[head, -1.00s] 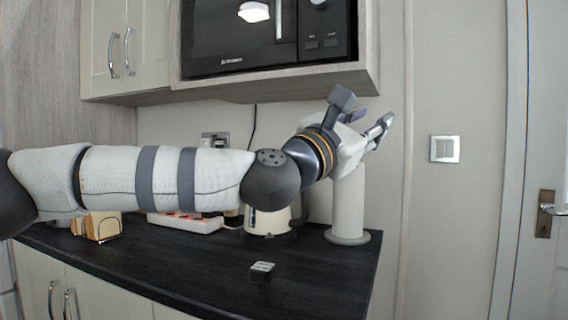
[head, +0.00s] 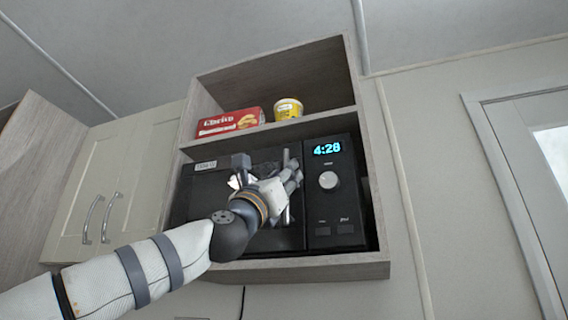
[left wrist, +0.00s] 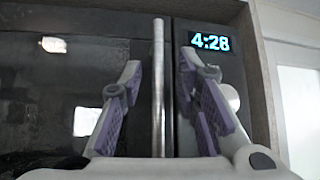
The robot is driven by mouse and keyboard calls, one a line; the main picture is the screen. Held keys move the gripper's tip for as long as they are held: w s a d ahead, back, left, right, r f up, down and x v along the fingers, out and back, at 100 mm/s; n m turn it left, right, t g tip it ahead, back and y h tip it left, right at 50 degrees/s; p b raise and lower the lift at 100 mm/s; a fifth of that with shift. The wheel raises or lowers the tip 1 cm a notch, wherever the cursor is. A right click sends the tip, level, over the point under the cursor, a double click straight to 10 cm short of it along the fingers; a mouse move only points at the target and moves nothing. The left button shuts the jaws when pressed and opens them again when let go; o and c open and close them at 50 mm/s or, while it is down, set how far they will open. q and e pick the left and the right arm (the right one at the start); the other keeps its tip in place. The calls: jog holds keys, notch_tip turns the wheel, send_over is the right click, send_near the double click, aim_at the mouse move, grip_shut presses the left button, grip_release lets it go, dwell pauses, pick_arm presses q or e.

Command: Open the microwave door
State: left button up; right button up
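The black microwave (head: 345,220) sits in the lower shelf of a grey wood wall unit. Its door is shut, with a vertical silver handle (left wrist: 158,90) at the door's right side; the handle also shows in the head view (head: 286,160), partly hidden by my gripper. The clock reads 4:28, above a round knob (head: 328,180). My left gripper (head: 292,172) is in front of the handle. In the left wrist view, its purple-padded fingers (left wrist: 160,95) are open, one on each side of the handle, with gaps visible. My right gripper is not in view.
A red box (head: 230,122) and a yellow tub (head: 288,109) stand on the shelf above the microwave. A cream cupboard (head: 120,200) with two curved handles is at left.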

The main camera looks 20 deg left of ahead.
pick_arm(q)
jog(key=shift+x, duration=1)
jog(key=shift+w+f, duration=0.1)
jog(key=shift+w, duration=0.05)
grip_shut()
jog(key=shift+a+h, duration=0.1)
jog(key=shift+h, duration=0.2)
